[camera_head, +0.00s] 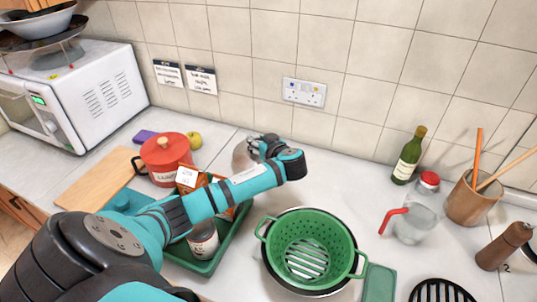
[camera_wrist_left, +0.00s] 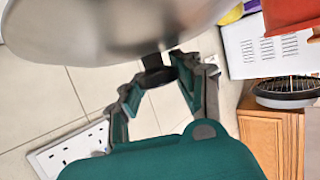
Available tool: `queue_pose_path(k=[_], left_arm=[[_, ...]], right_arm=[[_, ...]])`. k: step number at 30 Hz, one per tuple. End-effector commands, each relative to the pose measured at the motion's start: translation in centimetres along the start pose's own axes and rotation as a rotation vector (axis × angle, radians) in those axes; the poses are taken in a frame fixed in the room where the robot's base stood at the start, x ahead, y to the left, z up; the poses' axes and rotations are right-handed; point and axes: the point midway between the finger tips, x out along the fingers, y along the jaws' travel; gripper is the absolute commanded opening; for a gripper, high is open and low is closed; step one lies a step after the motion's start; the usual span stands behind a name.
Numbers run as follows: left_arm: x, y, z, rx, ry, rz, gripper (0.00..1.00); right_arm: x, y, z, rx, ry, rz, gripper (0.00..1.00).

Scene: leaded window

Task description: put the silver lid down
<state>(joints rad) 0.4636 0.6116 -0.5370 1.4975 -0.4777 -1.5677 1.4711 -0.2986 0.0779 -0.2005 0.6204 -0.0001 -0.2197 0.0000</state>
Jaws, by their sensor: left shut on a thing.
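The silver lid (camera_head: 241,157) shows in the head view at the back of the counter, near the tiled wall, partly hidden by my left gripper (camera_head: 264,148). In the left wrist view the lid (camera_wrist_left: 95,28) is a large shiny disc across the top left, with a dark knob (camera_wrist_left: 153,73). My left gripper (camera_wrist_left: 160,84) is shut on this knob, with its fingers on either side. I cannot tell whether the lid's rim touches the counter. My right gripper is in neither view.
A green colander (camera_head: 310,248) sits in the front middle. A green tray (camera_head: 205,265) holds a can (camera_head: 203,240) and an orange box (camera_head: 187,180). A red pot (camera_head: 165,155) stands left of the lid. Bare counter (camera_head: 335,180) lies right of my gripper, before the wine bottle (camera_head: 408,160).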

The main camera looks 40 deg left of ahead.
Motion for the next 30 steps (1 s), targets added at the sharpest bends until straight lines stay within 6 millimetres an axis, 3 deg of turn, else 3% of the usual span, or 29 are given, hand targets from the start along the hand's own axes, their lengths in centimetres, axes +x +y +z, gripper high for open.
queue_pose_path(k=[13,25,26,30], left_arm=[[1.9,0.2,5.0,0.000,0.002,0.000,0.00],[2.1,0.2,5.8,-0.002,0.002,0.002,0.00],[2.1,0.2,5.8,-0.002,0.001,0.001,0.33],[2.1,0.2,5.7,-0.001,0.001,0.001,0.51]], right_arm=[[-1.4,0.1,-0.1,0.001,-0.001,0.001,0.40],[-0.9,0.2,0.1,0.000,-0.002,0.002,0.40],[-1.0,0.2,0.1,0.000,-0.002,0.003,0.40],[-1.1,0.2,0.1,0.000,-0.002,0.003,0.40]])
